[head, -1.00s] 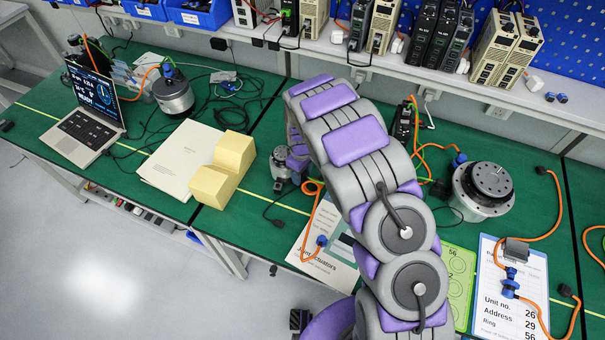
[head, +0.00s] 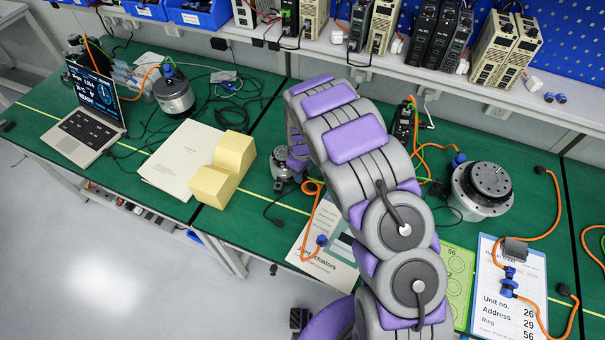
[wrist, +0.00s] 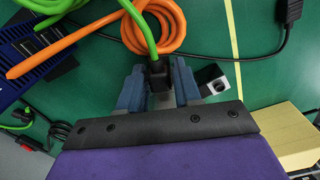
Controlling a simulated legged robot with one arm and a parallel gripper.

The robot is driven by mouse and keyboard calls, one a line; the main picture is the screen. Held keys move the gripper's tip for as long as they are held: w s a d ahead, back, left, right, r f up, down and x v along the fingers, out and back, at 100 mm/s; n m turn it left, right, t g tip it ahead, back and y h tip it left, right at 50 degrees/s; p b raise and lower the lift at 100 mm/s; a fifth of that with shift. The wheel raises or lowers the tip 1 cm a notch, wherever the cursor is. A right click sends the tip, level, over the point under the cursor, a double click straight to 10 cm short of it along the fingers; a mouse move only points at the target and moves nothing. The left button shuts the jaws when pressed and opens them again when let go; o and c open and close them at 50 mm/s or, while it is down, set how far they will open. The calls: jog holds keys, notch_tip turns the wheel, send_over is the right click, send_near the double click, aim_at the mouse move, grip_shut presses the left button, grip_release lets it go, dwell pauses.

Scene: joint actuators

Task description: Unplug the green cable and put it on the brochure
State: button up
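In the wrist view the green cable (wrist: 139,25) runs down to a black plug (wrist: 158,77) between the blue-grey fingers of my gripper (wrist: 159,88). The fingers lie against both sides of the plug and look shut on it. I cannot see whether the plug is still seated in a socket. A grey metal part (wrist: 211,78) with a dark opening is just right of the fingers. In the head view my arm hides the gripper and the green cable. The white brochure (head: 312,252), marked "Joint actuators", lies at the bench's front edge, partly behind my arm with an orange cable on it.
An orange cable coil (wrist: 160,28) lies beside the green cable. Yellow blocks (head: 224,168) and papers (head: 181,160) lie left of my arm. A small silver actuator (head: 281,165) is close to my arm. A larger actuator (head: 482,188) and a clipboard (head: 508,305) are right.

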grip_shut()
jog(key=shift+r, duration=0.15)
jog(key=shift+r+p, duration=1.05)
jog(key=shift+r, duration=1.8)
